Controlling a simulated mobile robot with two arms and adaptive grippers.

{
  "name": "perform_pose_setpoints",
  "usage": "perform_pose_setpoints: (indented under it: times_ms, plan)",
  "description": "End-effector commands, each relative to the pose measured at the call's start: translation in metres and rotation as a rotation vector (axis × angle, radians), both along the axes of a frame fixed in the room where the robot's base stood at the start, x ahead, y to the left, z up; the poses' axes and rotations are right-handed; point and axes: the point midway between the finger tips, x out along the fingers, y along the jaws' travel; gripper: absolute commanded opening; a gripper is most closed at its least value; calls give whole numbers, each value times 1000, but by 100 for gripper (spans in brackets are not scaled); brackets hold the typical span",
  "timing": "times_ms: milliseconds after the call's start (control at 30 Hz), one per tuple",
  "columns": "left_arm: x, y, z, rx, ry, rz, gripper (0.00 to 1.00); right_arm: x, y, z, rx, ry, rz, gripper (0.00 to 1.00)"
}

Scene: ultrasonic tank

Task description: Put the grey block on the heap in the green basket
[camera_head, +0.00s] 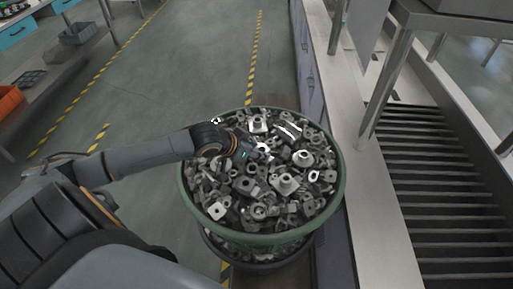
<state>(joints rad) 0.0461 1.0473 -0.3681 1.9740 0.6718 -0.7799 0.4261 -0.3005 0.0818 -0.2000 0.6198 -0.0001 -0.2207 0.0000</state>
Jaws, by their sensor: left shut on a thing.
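The green basket (343,187) is round and stands in the lower middle of the head view. It is filled to near its rim with a heap of grey metal parts (284,184). My left arm comes in from the left over the rim. My left gripper (263,151) is low over the back left part of the heap, pointing right, and is shut on the grey block. The block blends in with the grey parts around it, so I cannot tell its outline or whether it touches the heap. My right gripper is not in view.
A conveyor with dark rollers (440,205) and a pale side frame (365,215) runs along the right, close to the basket. A shelf with an orange bin (11,101) and a grey crate (78,33) is at the far left. The floor (180,70) behind the basket is clear.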

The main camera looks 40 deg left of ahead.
Motion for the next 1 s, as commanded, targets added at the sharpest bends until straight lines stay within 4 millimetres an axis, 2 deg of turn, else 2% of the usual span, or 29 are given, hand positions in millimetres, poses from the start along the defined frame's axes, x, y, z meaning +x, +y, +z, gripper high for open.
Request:
perform_pose_setpoints:
  times_ms: [267,300,400,767,1000]
  plan:
    - [0,0,-1,0,-2,0,5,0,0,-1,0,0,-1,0]
    - [0,0,-2,0,-1,1,43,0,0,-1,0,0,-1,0]
    - [0,0,-2,0,-1,1,63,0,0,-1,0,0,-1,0]
    - [0,0,0,1,-1,0,64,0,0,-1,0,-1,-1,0]
    - [-20,6,19,6,2,-2,64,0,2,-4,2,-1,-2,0]
